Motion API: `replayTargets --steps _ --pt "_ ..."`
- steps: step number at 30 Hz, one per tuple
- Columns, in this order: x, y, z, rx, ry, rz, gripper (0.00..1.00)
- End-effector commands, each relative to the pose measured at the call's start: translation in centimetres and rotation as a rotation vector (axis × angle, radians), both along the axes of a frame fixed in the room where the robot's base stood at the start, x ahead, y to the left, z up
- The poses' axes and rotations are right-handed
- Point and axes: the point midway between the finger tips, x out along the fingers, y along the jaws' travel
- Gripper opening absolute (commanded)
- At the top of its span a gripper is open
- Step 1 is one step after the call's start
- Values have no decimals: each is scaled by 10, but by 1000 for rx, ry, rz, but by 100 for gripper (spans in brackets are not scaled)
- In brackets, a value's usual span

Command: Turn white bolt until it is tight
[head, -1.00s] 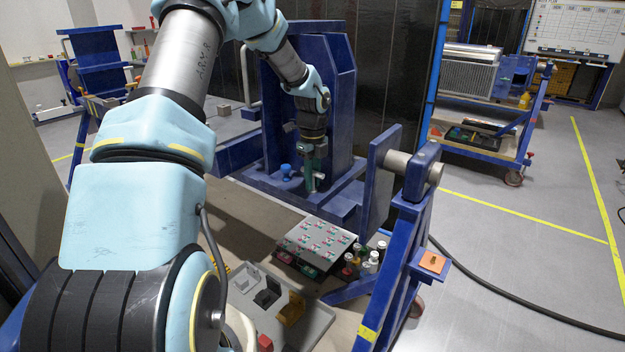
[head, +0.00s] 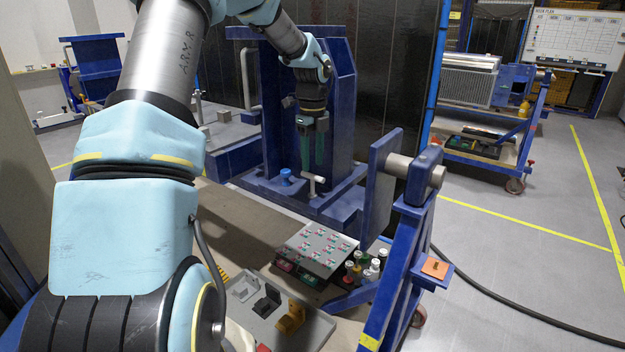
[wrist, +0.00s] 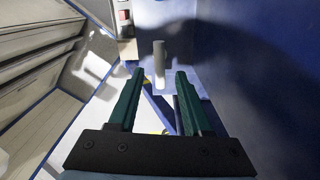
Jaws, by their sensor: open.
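The white bolt (head: 314,182) stands on the blue jig's base (head: 335,210). It has a pale shaft and crossbar. My gripper (head: 313,168) points down just above the bolt, with its two green fingers apart and nothing between them. In the wrist view, the bolt (wrist: 159,62) shows as a pale grey post beyond the open fingertips (wrist: 159,73), roughly midway between them. The fingers look clear of it. How far the bolt is screwed in cannot be seen.
A blue knob (head: 286,176) stands left of the bolt. The jig's tall blue upright (head: 345,110) rises close behind my gripper. A grey block with red-green marks (head: 318,248), several small bottles (head: 377,262) and a parts tray (head: 318,325) lie in front.

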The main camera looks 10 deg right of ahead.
Motion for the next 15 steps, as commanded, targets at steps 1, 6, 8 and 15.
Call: replayTargets --steps 1,6,8,15 --pt "0 0 7 -2 -3 1 50" --pt "0 0 26 -1 -1 0 50" --pt "0 0 29 -1 -1 0 50" --pt "0 0 32 0 1 0 50"
